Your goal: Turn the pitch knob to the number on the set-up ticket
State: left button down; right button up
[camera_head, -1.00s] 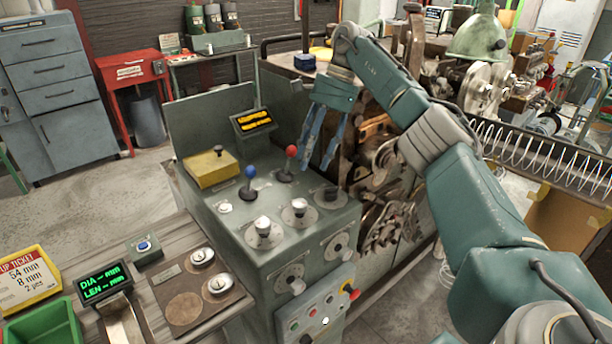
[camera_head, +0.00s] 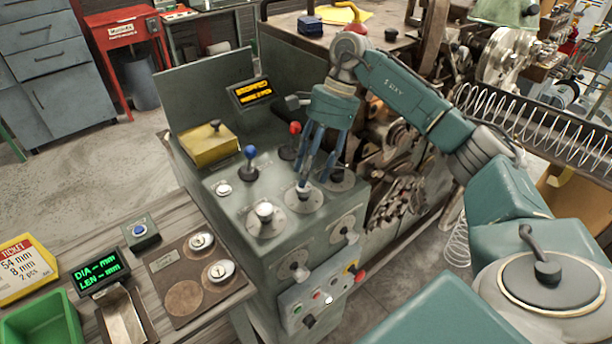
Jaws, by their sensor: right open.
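The set-up ticket (camera_head: 28,264) is a yellow-framed card at the lower left; it reads 54 mm, 8 mm and 2 pcs. The grey-green console (camera_head: 240,240) bears a row of dial knobs: a white-capped one (camera_head: 264,212), a middle one (camera_head: 302,191) and a dark one (camera_head: 337,175) at the right. Their labels are too small to read, so I cannot tell which is the pitch knob. My right gripper (camera_head: 317,176) points down, open, with its fingers over the middle and right dials. I cannot tell whether they touch a knob. My left gripper is not in view.
A blue-topped lever (camera_head: 250,164) and a red-topped lever (camera_head: 294,128) stand just behind the dials. A yellow block (camera_head: 208,146) and an amber display (camera_head: 252,91) are farther back. More knobs and a button panel (camera_head: 318,298) are on the console's front.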

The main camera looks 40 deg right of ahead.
aim_at(304, 192)
jog(key=x, duration=0.3)
jog(key=shift+r+p, duration=0.1)
jog(key=shift+p, duration=0.25)
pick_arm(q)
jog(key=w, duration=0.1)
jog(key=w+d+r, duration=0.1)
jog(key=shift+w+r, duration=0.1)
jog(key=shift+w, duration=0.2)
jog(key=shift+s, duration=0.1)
pick_arm(e)
jog(key=shift+c, duration=0.2)
jog(key=c, duration=1.1)
jog(key=shift+o, duration=0.2)
jog(key=shift+f+m+b, duration=0.3)
jog(key=shift+m+b, duration=0.1)
jog(key=shift+b, duration=0.45)
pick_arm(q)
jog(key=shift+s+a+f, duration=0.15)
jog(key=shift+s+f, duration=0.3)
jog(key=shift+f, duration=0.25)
pick_arm(e)
jog(key=shift+r, duration=0.25)
jog(key=o, duration=1)
jog(key=shift+w, duration=0.1)
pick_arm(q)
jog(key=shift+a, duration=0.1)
pick_arm(e)
jog(key=shift+o, duration=0.5)
jog(key=shift+a, duration=0.15)
